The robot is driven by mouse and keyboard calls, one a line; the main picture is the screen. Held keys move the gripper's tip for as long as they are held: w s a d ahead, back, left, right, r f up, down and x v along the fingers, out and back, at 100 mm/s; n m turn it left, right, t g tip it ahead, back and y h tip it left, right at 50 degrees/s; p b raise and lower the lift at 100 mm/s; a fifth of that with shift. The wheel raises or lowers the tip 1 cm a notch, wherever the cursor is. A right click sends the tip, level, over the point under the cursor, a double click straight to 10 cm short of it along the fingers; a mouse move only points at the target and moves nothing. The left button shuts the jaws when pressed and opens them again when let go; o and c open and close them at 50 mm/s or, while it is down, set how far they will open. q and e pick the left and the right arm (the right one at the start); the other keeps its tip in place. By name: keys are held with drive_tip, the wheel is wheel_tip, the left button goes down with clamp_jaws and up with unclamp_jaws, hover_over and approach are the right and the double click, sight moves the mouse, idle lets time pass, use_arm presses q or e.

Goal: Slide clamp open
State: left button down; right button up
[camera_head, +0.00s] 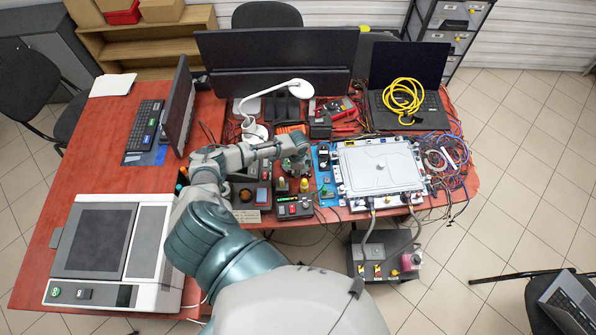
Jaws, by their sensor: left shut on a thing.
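The grey-white device (380,168) with a flat lid lies on the red table, right of centre. Two grey hoses, a left one (368,238) and a right one (417,228), run from its front edge down to a dark box (384,256) below the table front. No clamp can be made out at this size. My left arm reaches in over the table. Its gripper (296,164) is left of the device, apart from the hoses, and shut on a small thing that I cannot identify. My right gripper is not in view.
A small black box with lit buttons (294,207) and a blue board (324,158) are near the gripper. A white lamp (254,131), tools, a laptop with a yellow cable (403,97) and tangled wires (445,160) crowd the table. A large instrument (146,240) stands at left.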

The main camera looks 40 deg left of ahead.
use_arm(q)
drive_tip(key=c, duration=1.6)
unclamp_jaws()
drive_tip(key=shift+s+d+f, duration=0.1)
drive_tip(key=shift+f, duration=0.15)
drive_tip(key=o, duration=0.5)
drive_tip(key=shift+s+a, duration=0.1)
drive_tip(key=shift+a, duration=0.3)
drive_tip(key=shift+c, duration=0.2)
drive_tip(key=shift+a+r, duration=0.1)
drive_tip(key=shift+a, duration=0.1)
drive_tip(key=shift+r, duration=0.35)
wheel_tip(320, 180, up, 11)
drive_tip(key=shift+a, duration=0.35)
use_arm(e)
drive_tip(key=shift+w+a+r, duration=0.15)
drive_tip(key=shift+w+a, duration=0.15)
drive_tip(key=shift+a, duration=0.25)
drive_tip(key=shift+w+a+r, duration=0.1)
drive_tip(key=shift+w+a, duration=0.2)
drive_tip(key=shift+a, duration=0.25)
use_arm(q)
drive_tip(key=shift+d, duration=0.1)
